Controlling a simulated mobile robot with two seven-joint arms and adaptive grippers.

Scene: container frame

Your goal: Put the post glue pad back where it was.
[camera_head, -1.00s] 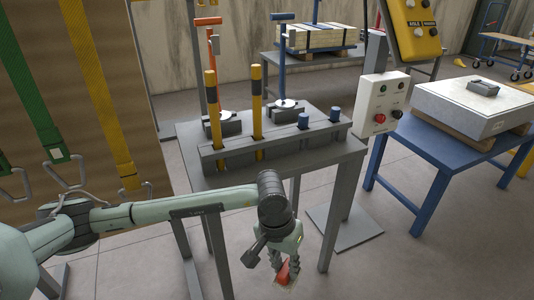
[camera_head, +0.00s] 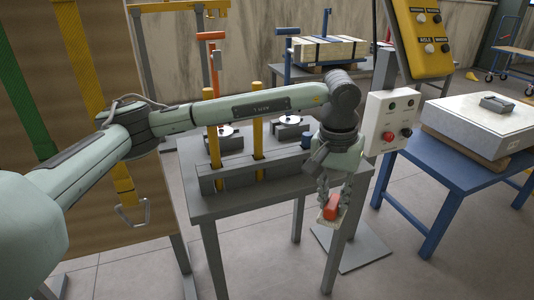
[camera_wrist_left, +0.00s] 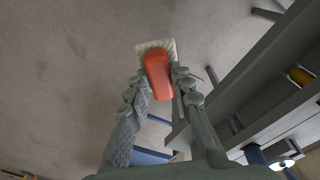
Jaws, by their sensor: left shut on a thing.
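The glue pad (camera_head: 326,219) is a pale block with a red-orange handle (camera_head: 331,207). My left gripper (camera_head: 334,196) is shut on its handle and holds it in the air by the right front corner of the grey table (camera_head: 276,197). In the left wrist view the red handle (camera_wrist_left: 158,76) sits between the fingers of the left gripper (camera_wrist_left: 160,88), with the pale pad (camera_wrist_left: 146,46) beyond it over the floor. My right gripper is not in view.
A white control box (camera_head: 390,122) with a red button is close to the right of my gripper. A blue table (camera_head: 431,174) stands further right. The floor in front is clear.

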